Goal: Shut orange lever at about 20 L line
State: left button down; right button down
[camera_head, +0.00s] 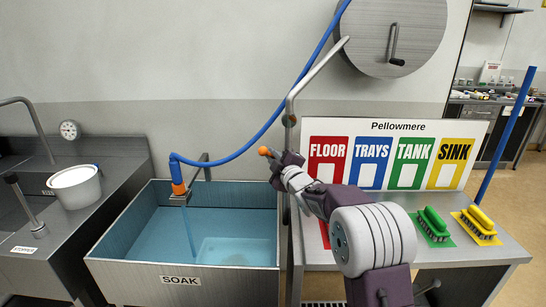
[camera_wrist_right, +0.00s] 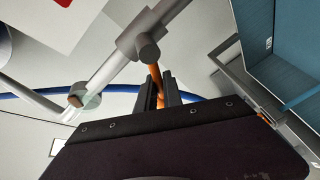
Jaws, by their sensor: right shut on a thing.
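My right gripper (camera_head: 277,160) is shut on the orange lever (camera_head: 264,151), beside the upright pipe at the right end of the SOAK sink (camera_head: 262,198). In the right wrist view the fingers (camera_wrist_right: 160,98) close around the orange lever (camera_wrist_right: 156,82), which joins a grey pipe fitting. The blue hose (camera_head: 245,147) ends in an orange nozzle (camera_head: 179,188) over the sink, and a thin stream of water (camera_head: 187,222) falls from it. Blue water covers the sink floor. No 20 L line can be made out. My left gripper is out of view.
A hose reel (camera_head: 390,35) hangs on the wall. On the right table are a Pellowmere sign board (camera_head: 400,128), a green brush (camera_head: 433,222) and a yellow brush (camera_head: 480,220).

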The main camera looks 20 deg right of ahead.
dwell(0.9)
jog(key=f+n, duration=0.1)
jog(key=n+g+b, duration=0.1)
jog(key=n, duration=0.1)
jog(key=f+n+g+h+b, duration=0.1)
jog(key=shift+a+f+n, duration=0.25)
jog(key=shift+f+n, duration=0.05)
jog(key=shift+f, duration=0.05)
jog(key=c, duration=1.5)
grip_release()
